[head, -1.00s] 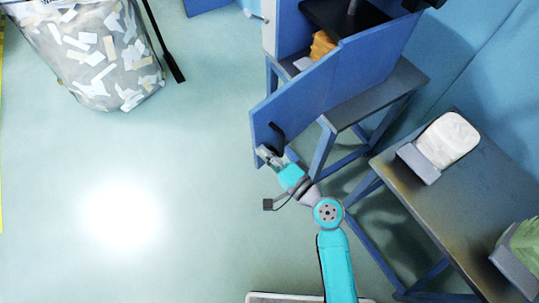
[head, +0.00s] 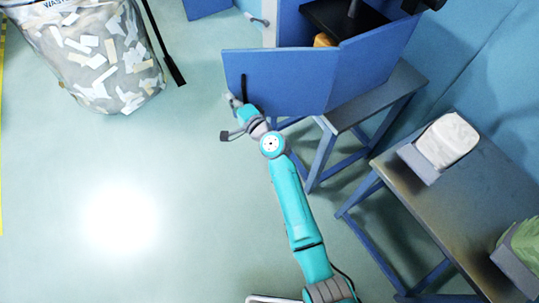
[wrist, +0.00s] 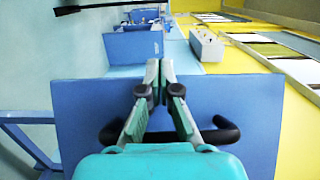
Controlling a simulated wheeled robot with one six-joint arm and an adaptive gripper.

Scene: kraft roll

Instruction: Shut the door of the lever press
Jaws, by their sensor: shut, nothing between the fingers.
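The lever press (head: 290,25) is a blue box on a stand at the top of the head view, with a dark plate inside. Its blue door (head: 290,85) stands partly open, and a gap shows between it and the box. The door also fills the middle of the wrist view (wrist: 85,115). A dark bar handle (head: 244,88) is on the door's outer face near its free edge; it also shows in the wrist view (wrist: 225,132). My gripper (wrist: 160,72) is shut and empty, across the handle and in front of the door. I cannot tell whether it touches.
An orange-brown item (head: 323,40) shows partly inside the press. A dark-topped table (head: 470,190) at right bears a grey holder with a white bundle (head: 447,138) and a green bundle. A clear waste bag (head: 105,55) stands at upper left. The floor at left is clear.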

